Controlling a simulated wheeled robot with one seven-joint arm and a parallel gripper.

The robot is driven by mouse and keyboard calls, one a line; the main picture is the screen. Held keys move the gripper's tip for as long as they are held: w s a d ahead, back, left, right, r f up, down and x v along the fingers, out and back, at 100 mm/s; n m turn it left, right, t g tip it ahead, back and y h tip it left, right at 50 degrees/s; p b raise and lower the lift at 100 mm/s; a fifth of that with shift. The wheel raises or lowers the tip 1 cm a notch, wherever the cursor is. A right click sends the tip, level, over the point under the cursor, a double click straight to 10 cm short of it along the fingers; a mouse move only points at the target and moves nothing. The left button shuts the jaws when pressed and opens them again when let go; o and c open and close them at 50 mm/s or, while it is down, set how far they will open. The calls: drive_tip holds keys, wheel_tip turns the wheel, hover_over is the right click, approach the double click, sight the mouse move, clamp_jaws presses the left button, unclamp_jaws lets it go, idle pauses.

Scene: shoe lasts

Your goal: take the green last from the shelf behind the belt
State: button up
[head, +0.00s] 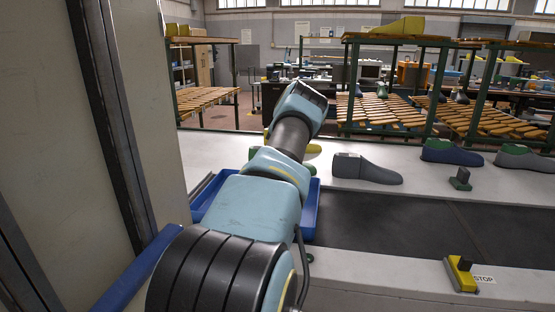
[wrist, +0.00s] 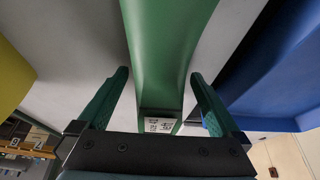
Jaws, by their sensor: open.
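The green last (wrist: 172,40) fills the middle of the wrist view, running from the top edge down toward my gripper. A small white label (wrist: 159,125) with dark marks is on its near end. My gripper (wrist: 160,76) is open, with one finger on each side of the last. A gap shows between the last and each finger, so they look apart.
A yellow object (wrist: 12,72) lies left of the last and a blue one (wrist: 280,65) right. On the white shelf (head: 225,145), a grey last (head: 365,170) and a dark blue-and-green last (head: 450,152) stand right of my arm. A blue tray (head: 309,210) is beside my arm.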

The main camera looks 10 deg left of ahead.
drive_tip(key=shift+a+f, duration=0.1)
drive_tip(key=shift+f, duration=0.25)
drive_tip(key=shift+c, duration=0.2)
clamp_jaws()
idle(0.4)
drive_tip(key=shift+r, duration=0.15)
